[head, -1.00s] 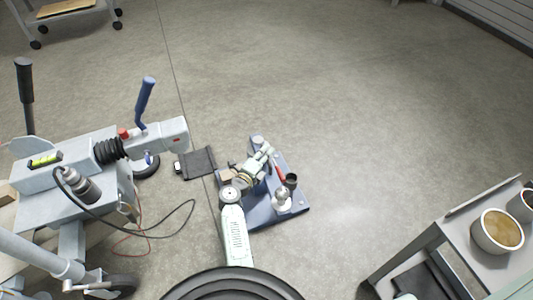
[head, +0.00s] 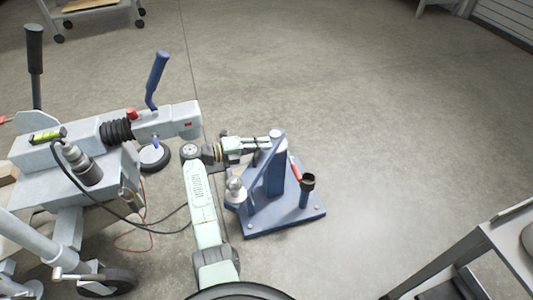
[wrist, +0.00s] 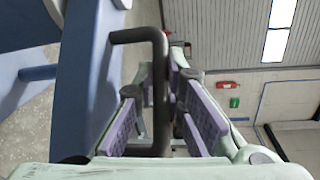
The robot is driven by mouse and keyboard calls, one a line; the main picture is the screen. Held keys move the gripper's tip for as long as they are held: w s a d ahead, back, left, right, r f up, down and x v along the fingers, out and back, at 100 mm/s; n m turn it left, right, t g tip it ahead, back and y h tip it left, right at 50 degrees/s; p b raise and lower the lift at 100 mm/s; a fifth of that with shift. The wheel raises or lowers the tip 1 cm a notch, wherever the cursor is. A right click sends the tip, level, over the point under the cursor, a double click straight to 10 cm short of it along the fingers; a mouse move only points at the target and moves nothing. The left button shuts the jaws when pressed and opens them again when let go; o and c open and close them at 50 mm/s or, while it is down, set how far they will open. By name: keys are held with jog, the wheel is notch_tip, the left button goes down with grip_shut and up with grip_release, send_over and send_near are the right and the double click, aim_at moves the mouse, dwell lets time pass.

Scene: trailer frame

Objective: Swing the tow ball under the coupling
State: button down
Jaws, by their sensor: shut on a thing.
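The silver tow ball (head: 236,188) sits on a blue swing arm, to the left of the post of the blue stand (head: 290,217). The grey coupling (head: 182,120) is the front end of the trailer tongue, with its blue lever (head: 157,80) raised. The ball is to the right of the coupling and nearer to me, apart from it. My gripper (head: 262,143) is at the top of the stand's post. In the wrist view the purple-padded fingers (wrist: 160,105) are shut on a dark bent handle (wrist: 140,36). The coupling's underside is hidden.
A cable (head: 150,211) loops by the trailer. A grey cart (head: 480,250) stands at lower right. Floor behind the stand is clear.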

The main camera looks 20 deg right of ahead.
jog(key=shift+w+a+g, duration=0.2)
jog(key=shift+a+g, duration=0.05)
jog(key=shift+g, duration=0.05)
jog(key=c, duration=1.6)
grip_release()
jog(key=shift+c, duration=0.2)
jog(key=shift+d, duration=0.1)
jog(key=a, duration=0.7)
jog(key=shift+s+a+r, duration=0.2)
jog(key=shift+a+r, duration=0.05)
jog(key=shift+r, duration=0.2)
jog(key=shift+c, duration=0.4)
